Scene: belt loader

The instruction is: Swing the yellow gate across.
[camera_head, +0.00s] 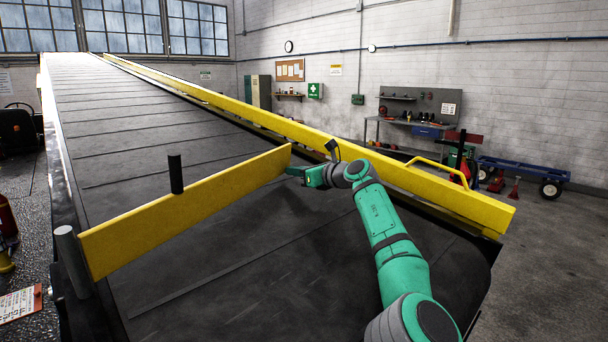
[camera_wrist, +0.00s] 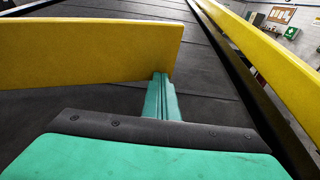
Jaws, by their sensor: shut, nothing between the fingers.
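The yellow gate (camera_head: 190,210) is a long flat board on edge. It runs from a grey post (camera_head: 71,262) at the belt's left side diagonally over the black belt (camera_head: 240,265). Its free end is a short way from the right-hand yellow rail. A black upright peg (camera_head: 175,174) stands at the gate's upper edge. My gripper (camera_head: 290,171) is shut and empty, low over the belt at the gate's free end. In the wrist view the closed fingers (camera_wrist: 160,88) are at the near face of the gate (camera_wrist: 90,50), by its right end; I cannot tell whether they touch.
The yellow side rail (camera_head: 350,152) with a raised handle (camera_head: 440,168) runs along the belt's right edge, close to my arm. The belt surface is clear. A workbench (camera_head: 405,130) and a blue cart (camera_head: 525,170) stand beyond the rail.

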